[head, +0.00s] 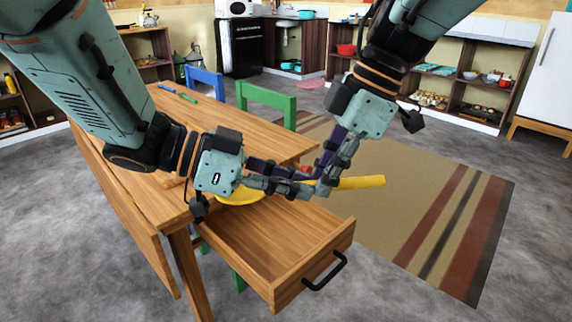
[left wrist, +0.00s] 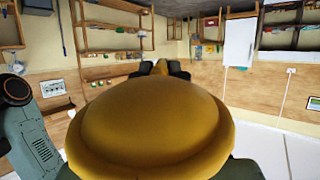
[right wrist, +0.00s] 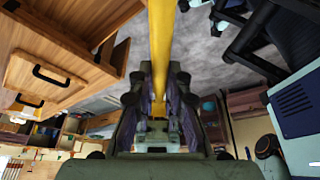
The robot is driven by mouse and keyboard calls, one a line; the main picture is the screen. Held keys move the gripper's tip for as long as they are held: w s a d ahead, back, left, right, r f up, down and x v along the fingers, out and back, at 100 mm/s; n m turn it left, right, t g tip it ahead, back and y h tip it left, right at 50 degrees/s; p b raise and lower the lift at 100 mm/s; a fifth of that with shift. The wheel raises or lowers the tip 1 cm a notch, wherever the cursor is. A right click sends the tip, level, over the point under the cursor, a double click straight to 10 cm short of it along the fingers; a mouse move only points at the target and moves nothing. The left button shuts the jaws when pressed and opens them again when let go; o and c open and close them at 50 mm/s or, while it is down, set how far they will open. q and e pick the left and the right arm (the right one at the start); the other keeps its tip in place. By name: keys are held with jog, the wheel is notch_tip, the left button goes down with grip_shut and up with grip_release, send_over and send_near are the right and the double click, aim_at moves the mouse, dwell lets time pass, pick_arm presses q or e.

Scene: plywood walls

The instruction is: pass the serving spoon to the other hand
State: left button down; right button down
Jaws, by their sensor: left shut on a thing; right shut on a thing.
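The yellow serving spoon (head: 362,183) is held level in the air above the open drawer. Its bowl (head: 240,197) is under my left gripper and its handle sticks out to the right. My left gripper (head: 306,189) is shut on the spoon's handle. In the left wrist view the bowl (left wrist: 150,125) fills the middle and hides most of the fingers. My right gripper (head: 324,186) comes down from above and is shut on the handle close beside the left fingertips. In the right wrist view the handle (right wrist: 160,45) runs between the fingers.
The wooden table (head: 285,147) has its drawer (head: 300,240) pulled out below the grippers; the visible part is empty. Green and blue chairs (head: 265,97) stand behind the table. A striped rug (head: 430,200) and open floor lie to the right.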

pick_arm(q)
jog(key=shift+f, duration=0.1)
pick_arm(e)
jog(key=c, duration=1.2)
grip_release()
jog(key=shift+r, duration=0.15)
jog(key=shift+w, duration=0.1)
